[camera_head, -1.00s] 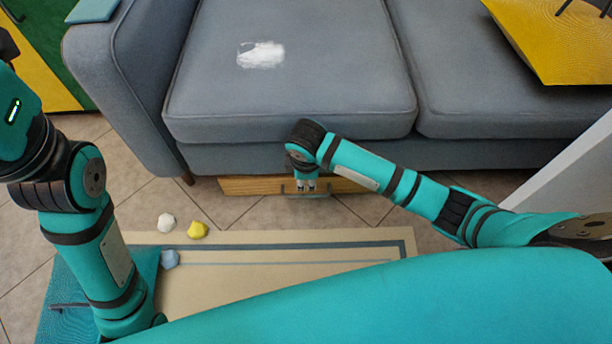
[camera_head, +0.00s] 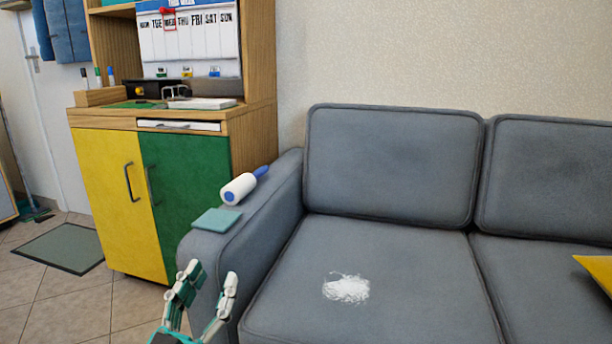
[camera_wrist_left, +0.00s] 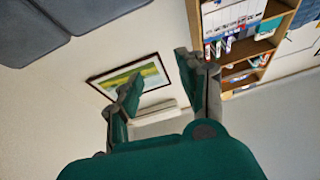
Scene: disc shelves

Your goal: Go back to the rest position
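My left gripper (camera_head: 207,300) shows at the bottom of the head view, in front of the sofa's left armrest, with its fingers pointing up. Its two fingers are spread apart with nothing between them. In the left wrist view the same gripper (camera_wrist_left: 158,85) is also open and empty, with the wall and a framed picture behind it. My right gripper and right arm do not show in either view now.
A grey sofa (camera_head: 395,165) with a white patch (camera_head: 346,288) on its seat fills the right. A lint roller (camera_head: 243,186) and a teal cloth (camera_head: 216,220) lie on its armrest. A yellow-green cabinet (camera_head: 190,205) stands left. Tiled floor (camera_head: 60,305) shows front left.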

